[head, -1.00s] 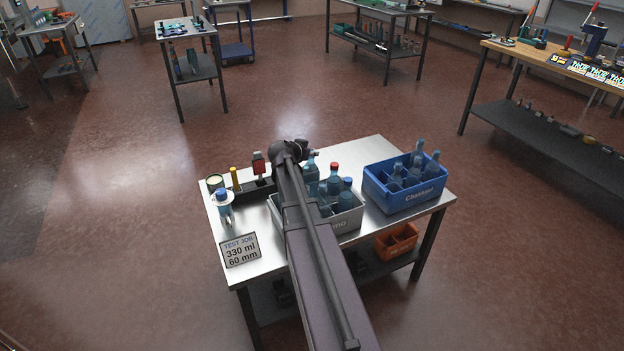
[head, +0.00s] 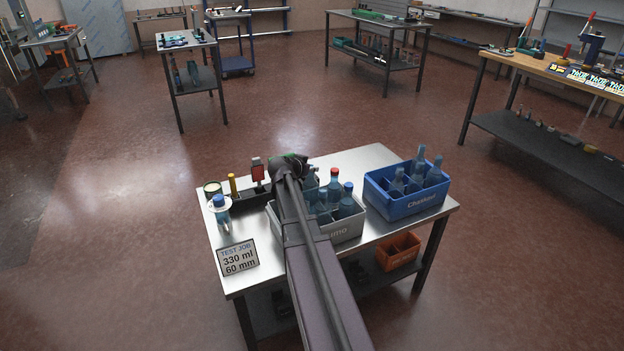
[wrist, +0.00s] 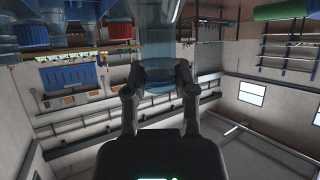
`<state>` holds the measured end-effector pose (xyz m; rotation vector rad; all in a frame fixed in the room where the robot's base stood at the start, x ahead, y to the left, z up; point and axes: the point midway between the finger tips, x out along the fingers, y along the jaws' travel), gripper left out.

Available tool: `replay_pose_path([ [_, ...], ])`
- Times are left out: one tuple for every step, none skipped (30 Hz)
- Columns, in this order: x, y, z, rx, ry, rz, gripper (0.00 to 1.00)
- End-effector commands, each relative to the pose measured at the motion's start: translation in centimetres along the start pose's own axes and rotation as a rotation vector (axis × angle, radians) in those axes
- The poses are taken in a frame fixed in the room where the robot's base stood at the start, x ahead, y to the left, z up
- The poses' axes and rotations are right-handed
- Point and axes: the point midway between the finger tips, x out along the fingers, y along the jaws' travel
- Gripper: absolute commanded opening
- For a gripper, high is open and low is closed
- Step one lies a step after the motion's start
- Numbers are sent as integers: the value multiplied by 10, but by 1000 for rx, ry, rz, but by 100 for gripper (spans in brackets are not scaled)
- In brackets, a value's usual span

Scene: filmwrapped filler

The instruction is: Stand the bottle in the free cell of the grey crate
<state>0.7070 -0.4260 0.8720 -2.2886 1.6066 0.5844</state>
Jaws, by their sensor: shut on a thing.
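The grey crate (head: 345,232) stands in the middle of the steel table, with several bluish bottles (head: 347,203) in it, some with red or blue caps. My arm crosses in front of its left part, so the free cell cannot be made out. In the wrist view my gripper (wrist: 157,88) is shut on a translucent blue bottle (wrist: 155,72), whose upper part in the picture runs out of frame. In the head view the gripper and held bottle are hidden behind my arm's end, at the crate's left back. Capped bottles of the crate (wrist: 90,35) show at the wrist view's top left.
A blue crate (head: 408,206) with several bottles stands close on the right. At the left are a blue-capped bottle (head: 221,208) on a white disc, a sign (head: 237,257), a tin and a yellow marker (head: 233,186). An orange crate (head: 398,251) is on the lower shelf.

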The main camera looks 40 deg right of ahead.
Motion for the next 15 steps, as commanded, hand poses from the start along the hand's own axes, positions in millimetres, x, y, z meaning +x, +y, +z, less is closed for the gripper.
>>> replay_pose_path([
  [1,0,3,0,0,0,0],
  [2,0,4,0,0,0,0],
  [3,0,6,0,0,0,0],
  [4,0,8,0,0,0,0],
  [6,0,10,0,0,0,0],
  [7,0,13,0,0,0,0],
  [8,0,16,0,0,0,0],
  [10,0,18,0,0,0,0],
  [12,0,22,0,0,0,0],
  [13,0,24,0,0,0,0],
  [14,0,26,0,0,0,0],
  [16,0,29,0,0,0,0],
  [17,0,32,0,0,0,0],
  [18,0,33,0,0,0,0],
  [19,0,35,0,0,0,0],
])
